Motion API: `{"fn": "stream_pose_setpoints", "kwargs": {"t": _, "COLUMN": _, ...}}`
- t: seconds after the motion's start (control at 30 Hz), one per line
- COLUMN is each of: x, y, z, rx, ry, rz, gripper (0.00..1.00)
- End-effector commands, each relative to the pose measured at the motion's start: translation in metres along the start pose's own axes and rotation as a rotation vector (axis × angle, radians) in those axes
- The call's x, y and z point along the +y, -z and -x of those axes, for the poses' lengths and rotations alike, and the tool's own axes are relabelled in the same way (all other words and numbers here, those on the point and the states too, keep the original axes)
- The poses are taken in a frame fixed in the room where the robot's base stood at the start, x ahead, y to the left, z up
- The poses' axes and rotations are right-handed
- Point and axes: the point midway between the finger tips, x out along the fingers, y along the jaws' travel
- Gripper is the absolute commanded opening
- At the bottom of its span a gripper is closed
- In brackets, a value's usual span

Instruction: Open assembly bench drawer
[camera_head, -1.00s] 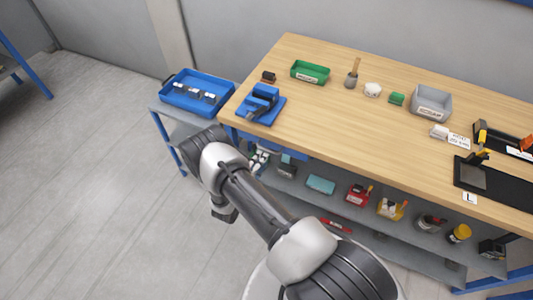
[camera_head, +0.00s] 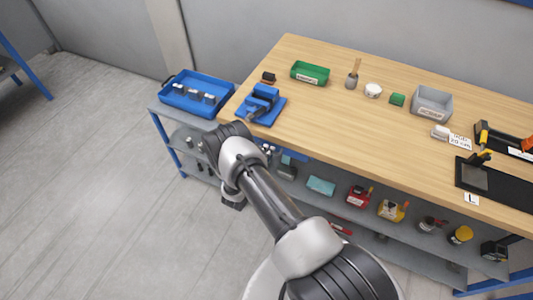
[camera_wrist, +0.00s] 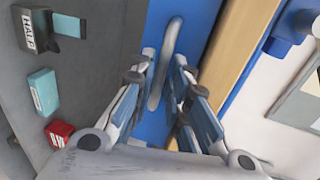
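The blue drawer front (camera_wrist: 203,22) lies under the edge of the wooden bench top and fills the middle of the wrist view. A grey bar handle (camera_wrist: 170,50) stands out from it. My gripper (camera_wrist: 164,62) is open, with one fingertip on each side of the handle. The handle lies between the fingers; I cannot tell whether either finger touches it. In the head view my arm hides most of the drawer and the gripper's fingers.
The bench top (camera_head: 330,115) carries a blue fixture (camera_head: 262,105), a green bin (camera_head: 310,73) and a grey bin (camera_head: 431,101). A blue tray (camera_head: 198,93) stands on a side stand at the left. A lower shelf holds small items. The floor at left is clear.

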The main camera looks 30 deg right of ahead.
Motion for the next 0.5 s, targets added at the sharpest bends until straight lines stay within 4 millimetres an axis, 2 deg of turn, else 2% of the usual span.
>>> {"fn": "stream_pose_setpoints", "kwargs": {"t": 0.2, "x": -0.0001, "y": 0.0, "z": 0.0001, "rx": 0.0, "ry": 0.0, "rz": 0.0, "gripper": 0.0}}
{"fn": "stream_pose_setpoints", "kwargs": {"t": 0.5, "x": -0.0001, "y": -0.0001, "z": 0.0001, "rx": 0.0, "ry": 0.0, "rz": 0.0, "gripper": 0.0}}
